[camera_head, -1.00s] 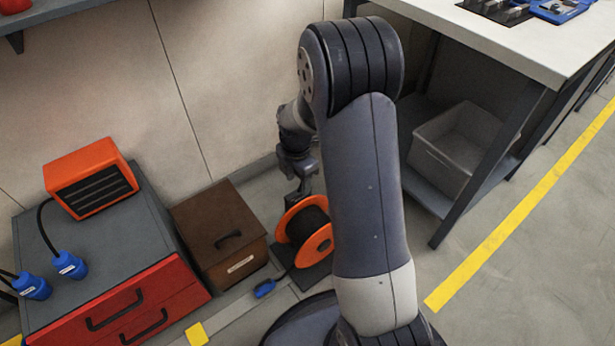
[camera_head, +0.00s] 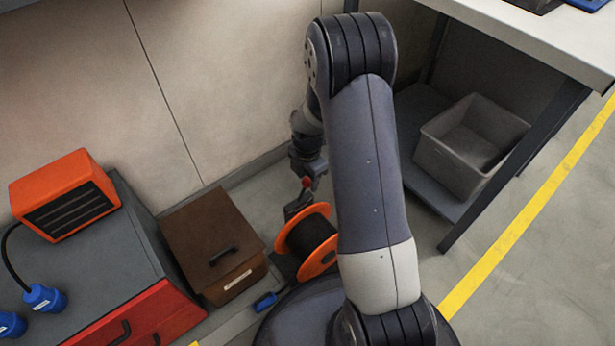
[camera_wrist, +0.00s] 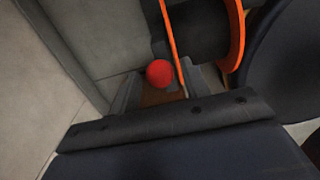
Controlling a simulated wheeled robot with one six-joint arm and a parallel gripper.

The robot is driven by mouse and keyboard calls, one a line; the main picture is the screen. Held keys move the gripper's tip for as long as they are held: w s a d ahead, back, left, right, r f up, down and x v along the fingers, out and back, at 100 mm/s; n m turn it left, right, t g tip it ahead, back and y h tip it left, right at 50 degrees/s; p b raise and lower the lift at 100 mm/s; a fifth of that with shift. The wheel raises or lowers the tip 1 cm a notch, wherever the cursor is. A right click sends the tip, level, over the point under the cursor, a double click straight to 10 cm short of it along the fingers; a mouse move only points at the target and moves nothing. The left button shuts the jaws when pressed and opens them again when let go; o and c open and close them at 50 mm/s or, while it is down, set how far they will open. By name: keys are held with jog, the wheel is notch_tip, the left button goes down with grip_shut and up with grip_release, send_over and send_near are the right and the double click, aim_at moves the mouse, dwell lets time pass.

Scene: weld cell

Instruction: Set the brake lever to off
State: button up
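The cable reel (camera_head: 321,257) has orange flanges and a dark drum, and stands on the floor beside the brown box. The brake lever's red ball knob (camera_head: 307,183) shows at the reel's upper left, just below my gripper (camera_head: 308,173). In the wrist view the red knob (camera_wrist: 159,72) lies between and a little beyond the two grey fingertips of my gripper (camera_wrist: 160,88). The fingers are apart, and I see no contact with the knob. An orange flange (camera_wrist: 176,48) runs close by the right finger. The lever's shaft and its off mark are hidden or too small to tell.
A brown box (camera_head: 208,235) and a grey cabinet with red drawers (camera_head: 150,318) stand left of the reel. The wall is close behind. A workbench (camera_head: 530,35) with a grey bin (camera_head: 455,165) on its lower shelf is at right. A blue-handled item (camera_head: 265,301) lies before the reel.

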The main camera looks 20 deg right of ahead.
grip_shut()
